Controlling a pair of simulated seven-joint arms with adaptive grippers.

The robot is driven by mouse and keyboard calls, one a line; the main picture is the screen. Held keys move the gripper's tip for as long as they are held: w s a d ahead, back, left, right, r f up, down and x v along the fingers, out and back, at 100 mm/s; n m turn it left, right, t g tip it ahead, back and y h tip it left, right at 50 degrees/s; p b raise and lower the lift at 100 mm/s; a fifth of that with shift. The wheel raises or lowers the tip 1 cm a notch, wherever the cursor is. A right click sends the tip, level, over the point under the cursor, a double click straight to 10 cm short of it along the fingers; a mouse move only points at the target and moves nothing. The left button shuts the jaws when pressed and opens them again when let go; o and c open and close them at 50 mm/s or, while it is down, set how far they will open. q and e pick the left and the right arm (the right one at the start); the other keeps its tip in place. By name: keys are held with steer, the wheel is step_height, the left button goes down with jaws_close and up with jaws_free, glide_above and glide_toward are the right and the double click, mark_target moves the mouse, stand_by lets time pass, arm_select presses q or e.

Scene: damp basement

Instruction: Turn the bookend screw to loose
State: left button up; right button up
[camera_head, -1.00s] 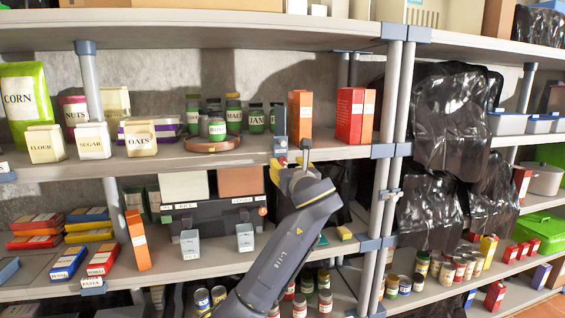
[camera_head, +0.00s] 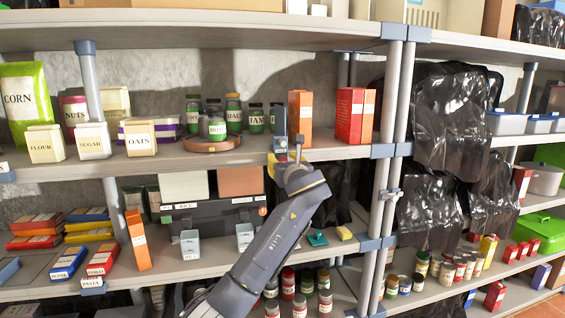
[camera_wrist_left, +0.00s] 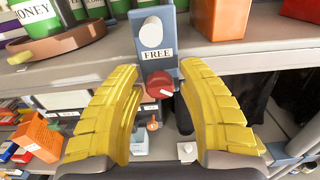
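The blue-grey bookend (camera_head: 280,143) stands at the front edge of the upper shelf, beside an orange box. In the left wrist view the bookend (camera_wrist_left: 160,71) carries a white oval and a label reading FREE. Below the label is a red screw knob (camera_wrist_left: 160,89) with a white pointer mark slanting to the right. My left gripper (camera_head: 283,160) is just in front of the bookend. My right gripper is not in view.
The orange box (camera_head: 300,116) stands close right of the bookend, and a round brown tray (camera_head: 212,146) with jars is to its left. The upper shelf edge (camera_head: 340,152) is close to the gripper. A dark case (camera_head: 215,218) sits on the shelf below.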

arm_select(q)
jaws_close()
steer(key=n, duration=0.2)
steer(key=shift+f+n, duration=0.1)
steer(key=shift+n, duration=2.3)
steer(key=shift+o, duration=1.3)
jaws_free()
